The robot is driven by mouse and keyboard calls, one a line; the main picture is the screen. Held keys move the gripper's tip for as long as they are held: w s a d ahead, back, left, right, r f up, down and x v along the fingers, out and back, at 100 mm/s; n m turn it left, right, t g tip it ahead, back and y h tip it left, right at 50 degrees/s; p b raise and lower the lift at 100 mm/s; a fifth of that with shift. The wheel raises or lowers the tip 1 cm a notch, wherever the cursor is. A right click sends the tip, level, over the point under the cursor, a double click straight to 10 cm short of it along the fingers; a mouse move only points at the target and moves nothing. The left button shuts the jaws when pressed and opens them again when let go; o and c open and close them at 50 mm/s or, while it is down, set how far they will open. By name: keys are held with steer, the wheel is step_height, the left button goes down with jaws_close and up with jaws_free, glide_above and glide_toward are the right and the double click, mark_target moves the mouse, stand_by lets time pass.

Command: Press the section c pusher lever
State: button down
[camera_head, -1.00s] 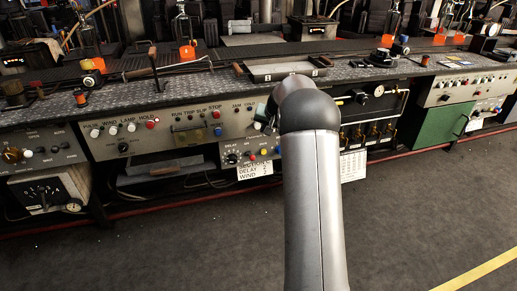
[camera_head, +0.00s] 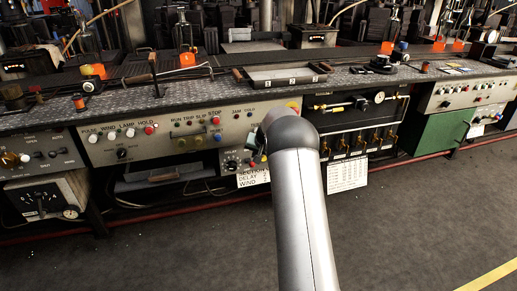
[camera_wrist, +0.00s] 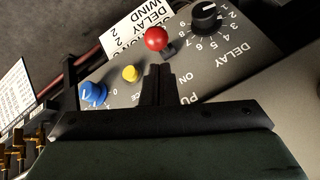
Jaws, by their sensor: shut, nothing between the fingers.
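A red ball knob on a short black lever (camera_wrist: 156,38) stands on a grey panel in the wrist view, near the printed words "ON" and a partly hidden "PU". The section letter cannot be read. My gripper (camera_wrist: 158,70) is shut and empty, its black fingertips pointing at the panel just below the red ball. A small gap seems to lie between them; contact cannot be told. In the head view my gripper (camera_head: 256,158) is at the panel under the bench, mostly behind my arm, which hides the red ball.
A yellow knob (camera_wrist: 131,73) and a blue knob (camera_wrist: 92,95) sit left of my fingers. A black delay dial (camera_wrist: 206,17) is at upper right. A white section sign (camera_head: 253,178) hangs below the panel. The bench (camera_head: 210,82) stands above; the floor in front is clear.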

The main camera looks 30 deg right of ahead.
steer(key=shift+s+a+f, duration=0.15)
steer(key=shift+s+a, duration=0.1)
steer(key=shift+f+b, duration=0.15)
steer(key=shift+b, duration=0.15)
steer(key=shift+s+f+t+b, duration=0.2)
steer(key=shift+t+b, duration=0.1)
steer(key=shift+b, duration=0.55)
steer(key=shift+b, duration=0.4)
steer(key=shift+s+f+t+b, duration=0.15)
steer(key=shift+t+b, duration=0.15)
steer(key=shift+b, duration=0.15)
step_height(320, 180, down, 7)
steer(key=s+b, duration=0.2)
steer(key=b, duration=0.8)
steer(key=shift+s+a, duration=0.2)
steer(key=shift+a, duration=0.05)
